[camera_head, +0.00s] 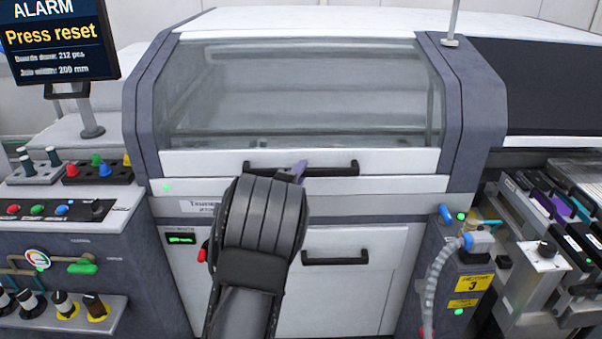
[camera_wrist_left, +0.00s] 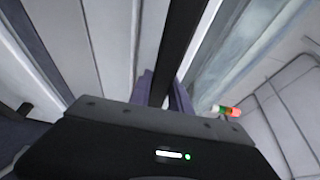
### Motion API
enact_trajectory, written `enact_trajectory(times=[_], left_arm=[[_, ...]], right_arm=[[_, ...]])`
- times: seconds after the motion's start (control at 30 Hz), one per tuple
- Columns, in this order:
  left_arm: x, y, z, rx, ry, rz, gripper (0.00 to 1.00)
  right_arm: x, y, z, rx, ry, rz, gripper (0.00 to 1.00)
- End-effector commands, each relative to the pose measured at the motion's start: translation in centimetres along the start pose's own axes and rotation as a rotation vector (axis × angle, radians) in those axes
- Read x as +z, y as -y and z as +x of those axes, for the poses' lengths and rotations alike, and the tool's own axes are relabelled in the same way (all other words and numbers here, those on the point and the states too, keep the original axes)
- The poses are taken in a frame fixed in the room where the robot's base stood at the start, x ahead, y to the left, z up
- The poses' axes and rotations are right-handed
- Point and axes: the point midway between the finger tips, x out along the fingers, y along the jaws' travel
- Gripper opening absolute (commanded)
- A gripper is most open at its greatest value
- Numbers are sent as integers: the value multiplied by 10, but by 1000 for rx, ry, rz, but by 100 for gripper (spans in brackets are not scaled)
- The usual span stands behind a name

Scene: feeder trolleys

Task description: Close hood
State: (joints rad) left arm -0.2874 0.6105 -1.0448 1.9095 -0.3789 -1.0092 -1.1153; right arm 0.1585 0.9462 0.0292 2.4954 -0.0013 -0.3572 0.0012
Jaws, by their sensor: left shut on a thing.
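The hood (camera_head: 400,163) of the machine has a large clear window (camera_head: 300,90) and a white lower rail. It is down, and its rail sits just above the white front panel, with a narrow seam between them. The black hood handle (camera_head: 335,170) runs across the rail. My left gripper (camera_head: 295,170) is shut on this handle near its middle, with its wrist hiding part of the rail and front. In the left wrist view, the dark handle bar (camera_wrist_left: 181,40) passes between the purple fingers of my left gripper (camera_wrist_left: 164,92). My right gripper is not in view.
A lower door handle (camera_head: 335,258) is on the white front below. At left stand an alarm screen (camera_head: 58,40) and a button panel (camera_head: 50,210). At right are a grey hose (camera_head: 435,280) and feeder slots (camera_head: 565,220).

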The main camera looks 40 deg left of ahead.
Motion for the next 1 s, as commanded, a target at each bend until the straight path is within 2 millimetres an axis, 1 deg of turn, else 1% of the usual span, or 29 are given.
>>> enact_trajectory(times=[0.23, 0.33, 0.47, 0.6, 0.73, 0.83, 1.0], left_arm=[[0, 0, 0, 3, 1, -1, 0], [0, 6, -2, 8, 1, -4, 0], [-2, 24, -8, 30, 3, -15, 0], [-7, 50, -20, 70, 2, -33, 0], [-11, 69, -29, 110, 2, -49, 0], [-13, 77, -34, 131, 2, -56, 0], [-14, 76, -37, 143, 1, -59, 0]], right_arm=[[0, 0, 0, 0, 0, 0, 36], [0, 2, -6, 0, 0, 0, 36], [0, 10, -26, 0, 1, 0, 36], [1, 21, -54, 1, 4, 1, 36], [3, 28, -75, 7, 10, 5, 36], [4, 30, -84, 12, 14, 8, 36], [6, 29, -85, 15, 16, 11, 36]])
